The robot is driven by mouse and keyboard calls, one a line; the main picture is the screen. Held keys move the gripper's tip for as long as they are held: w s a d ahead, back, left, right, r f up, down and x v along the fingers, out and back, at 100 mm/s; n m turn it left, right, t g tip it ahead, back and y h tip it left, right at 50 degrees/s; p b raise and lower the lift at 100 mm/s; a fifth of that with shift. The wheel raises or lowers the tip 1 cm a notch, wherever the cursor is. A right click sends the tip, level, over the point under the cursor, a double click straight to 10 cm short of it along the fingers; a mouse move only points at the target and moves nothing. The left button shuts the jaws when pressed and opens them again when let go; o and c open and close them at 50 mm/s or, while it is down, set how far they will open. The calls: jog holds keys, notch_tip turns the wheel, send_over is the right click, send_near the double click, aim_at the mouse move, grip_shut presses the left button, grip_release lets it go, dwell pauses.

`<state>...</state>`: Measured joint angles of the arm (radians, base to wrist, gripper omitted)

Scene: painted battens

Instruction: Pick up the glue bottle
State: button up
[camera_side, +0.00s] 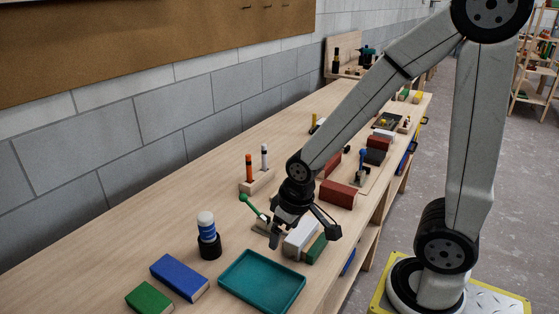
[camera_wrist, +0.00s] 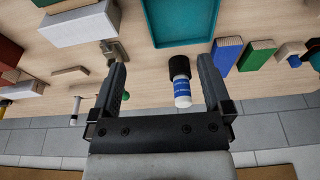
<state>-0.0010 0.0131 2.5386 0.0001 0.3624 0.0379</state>
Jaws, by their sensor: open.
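The glue bottle (camera_side: 207,229) is white with a blue label and stands upright in a black round holder (camera_side: 209,248) on the bench. In the wrist view the bottle (camera_wrist: 183,92) shows between my open fingers, nearer the right one, with the black holder (camera_wrist: 179,68) around one end. My gripper (camera_side: 302,230) is open and empty. In the side view it hangs to the right of the bottle, over the area of a white block, apart from the bottle. The wrist view shows both fingers of my gripper (camera_wrist: 160,68) spread wide.
A teal tray (camera_side: 262,281) lies right of the bottle; blue (camera_side: 179,277) and green (camera_side: 149,298) blocks lie in front. A marker stand (camera_side: 257,182) is behind. White (camera_side: 300,239) and dark green (camera_side: 316,249) blocks lie near my gripper. The block wall (camera_side: 100,150) borders the bench.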

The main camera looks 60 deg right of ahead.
jog(key=w+a+r+m+g, duration=0.1)
jog(key=w+m, duration=0.8)
jog(key=w, duration=0.2)
jog(key=m+g, duration=0.1)
jog(key=m, duration=0.8)
send_over(206, 224)
jog(key=d, duration=0.1)
jog(key=shift+w+d+f, duration=0.15)
jog(key=shift+f, duration=0.2)
jog(key=shift+w+f+m+g, duration=0.1)
jog(key=shift+w+m+g, duration=0.2)
jog(key=shift+w+m, duration=0.45)
jog(key=shift+s+f, duration=0.1)
jog(key=shift+f, duration=3.8)
jog(key=c, duration=1.3)
jog(key=shift+c, duration=0.2)
jog(key=shift+r, duration=0.2)
